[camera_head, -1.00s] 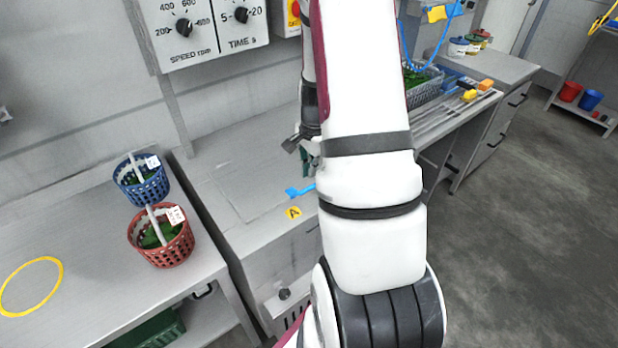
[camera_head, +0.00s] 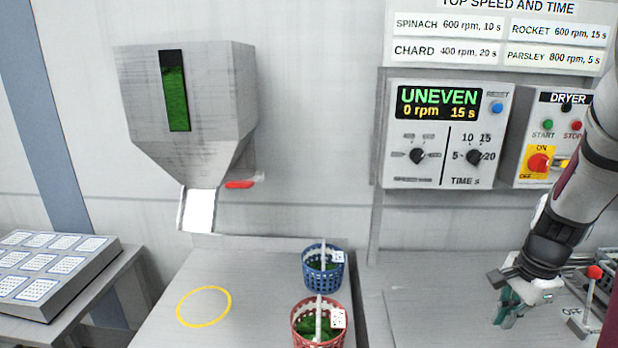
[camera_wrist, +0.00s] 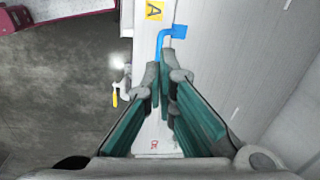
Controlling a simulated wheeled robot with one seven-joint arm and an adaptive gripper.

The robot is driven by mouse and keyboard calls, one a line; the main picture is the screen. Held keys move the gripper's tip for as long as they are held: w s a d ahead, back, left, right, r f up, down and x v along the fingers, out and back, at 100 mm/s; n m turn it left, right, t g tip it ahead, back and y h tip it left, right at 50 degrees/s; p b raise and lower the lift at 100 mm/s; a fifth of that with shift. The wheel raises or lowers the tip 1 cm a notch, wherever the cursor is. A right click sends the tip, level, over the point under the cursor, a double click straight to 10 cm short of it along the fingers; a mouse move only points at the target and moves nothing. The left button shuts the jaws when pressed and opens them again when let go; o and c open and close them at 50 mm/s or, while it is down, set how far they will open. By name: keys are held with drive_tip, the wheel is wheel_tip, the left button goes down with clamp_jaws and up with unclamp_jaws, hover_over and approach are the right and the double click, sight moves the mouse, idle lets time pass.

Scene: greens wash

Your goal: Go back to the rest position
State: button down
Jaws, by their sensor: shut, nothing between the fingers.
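My gripper (camera_head: 506,312) hangs at the lower right of the head view, above the grey counter right of the baskets. In the wrist view its green fingers (camera_wrist: 164,88) are together with nothing between them. Past the fingertips a blue handle (camera_wrist: 179,31) shows beside a yellow "A" mark (camera_wrist: 154,10). I cannot tell from this view how far the fingertips are from the handle. My arm comes in from the right edge of the head view.
A blue basket (camera_head: 311,276) and a red basket (camera_head: 298,330) hold greens on the left counter, beside a yellow ring (camera_head: 179,308). A hopper (camera_head: 215,90) hangs above. The panel display (camera_head: 438,103) reads UNEVEN, 0 rpm, 15 s. A red-knobbed lever (camera_head: 594,272) stands right of my gripper.

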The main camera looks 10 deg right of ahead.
drive_tip(key=a+r+n+t, duration=0.2)
drive_tip(key=a+r+n, duration=0.7)
drive_tip(key=a+r, duration=0.5)
drive_tip(key=s+a+r+n+t, duration=0.2)
drive_tip(key=s+a+r+n, duration=0.3)
drive_tip(key=s+a+n, duration=0.5)
drive_tip(key=a, duration=0.3)
drive_tip(key=shift+a+r, duration=0.2)
drive_tip(key=shift+a, duration=0.05)
drive_tip(key=shift+w, duration=0.1)
